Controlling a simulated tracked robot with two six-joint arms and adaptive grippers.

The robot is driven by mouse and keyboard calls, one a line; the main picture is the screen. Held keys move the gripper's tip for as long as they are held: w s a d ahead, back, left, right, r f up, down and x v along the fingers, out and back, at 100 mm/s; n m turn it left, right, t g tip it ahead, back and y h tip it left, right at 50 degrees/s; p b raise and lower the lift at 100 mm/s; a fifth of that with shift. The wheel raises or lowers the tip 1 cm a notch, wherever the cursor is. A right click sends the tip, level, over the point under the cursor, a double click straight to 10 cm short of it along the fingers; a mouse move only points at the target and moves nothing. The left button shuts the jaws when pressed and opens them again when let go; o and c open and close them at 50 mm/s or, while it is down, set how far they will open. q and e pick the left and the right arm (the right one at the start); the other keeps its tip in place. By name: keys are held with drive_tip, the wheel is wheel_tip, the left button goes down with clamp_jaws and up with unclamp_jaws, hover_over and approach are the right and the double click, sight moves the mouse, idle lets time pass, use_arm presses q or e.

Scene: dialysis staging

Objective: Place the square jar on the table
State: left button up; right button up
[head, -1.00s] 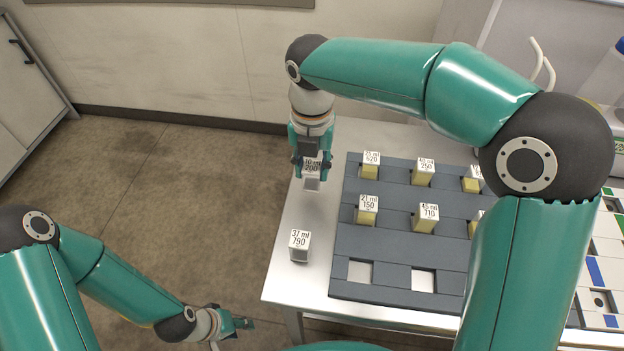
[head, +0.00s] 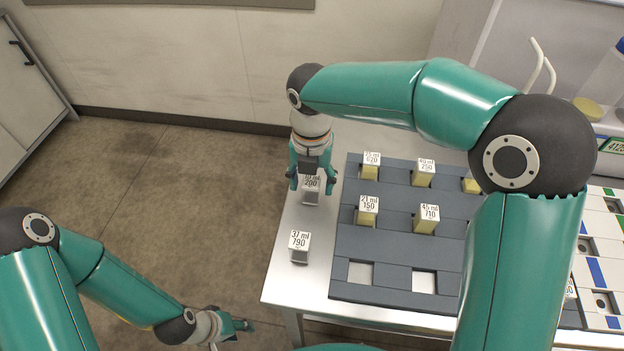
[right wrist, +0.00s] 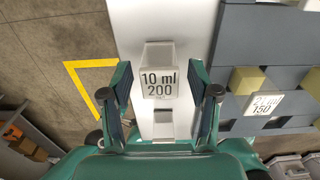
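A square jar labelled "10 ml 200" (head: 311,196) is at the left edge of the metal table (head: 283,272), left of the dark rack. It appears to stand upright on the table. My right gripper (head: 312,184) is above and around it, with its fingers spread. In the right wrist view the same jar (right wrist: 158,82) sits between the fingers of my right gripper (right wrist: 160,95), with a gap on both sides. My left gripper (head: 238,326) is low at the left of the table, away from the jars. Its finger opening is unclear.
Another jar, "37 ml 790" (head: 299,246), stands nearer on the same table strip. The dark rack (head: 362,245) holds several yellowish jars and has two pale empty slots in front. A white panel with blue marks (head: 597,245) is at the right.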

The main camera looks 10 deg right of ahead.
sight(311, 180)
wheel_tip(311, 180, up, 12)
drive_tip(key=p, duration=0.1)
idle(0.6)
drive_tip(key=shift+r+p, duration=0.15)
drive_tip(key=shift+p, duration=0.15)
